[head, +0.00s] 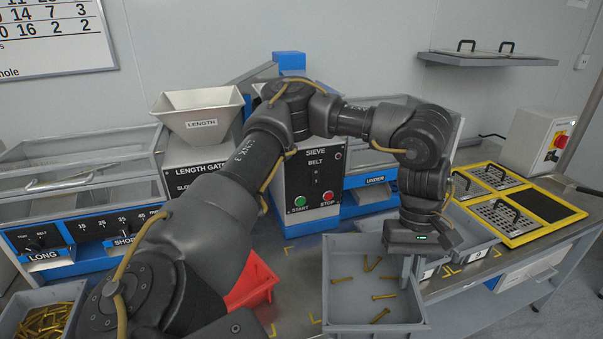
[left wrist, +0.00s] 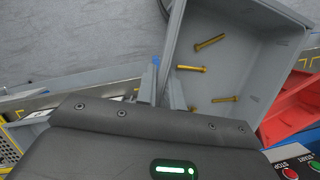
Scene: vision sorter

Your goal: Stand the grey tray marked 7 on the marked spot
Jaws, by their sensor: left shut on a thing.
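A grey open tray (head: 345,317) with several brass bolts in it is at the front middle in the head view. It also shows in the left wrist view (left wrist: 257,60), with bolts inside. No number shows on its visible sides. My left gripper (head: 406,272) points down at the tray's right wall and is shut on it. Its fingers (left wrist: 167,88) show at the tray's edge in the left wrist view. I cannot tell whether the tray touches the table. Yellow corner marks (head: 289,250) lie on the table; which is the marked spot is unclear. My right gripper is not in view.
Other grey trays (head: 470,238) with number labels stand right of the held tray. A red bin (head: 252,285) stands to its left, partly behind my arm. A yellow-framed panel (head: 520,225) is at right, and the sieve machine (head: 313,180) behind.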

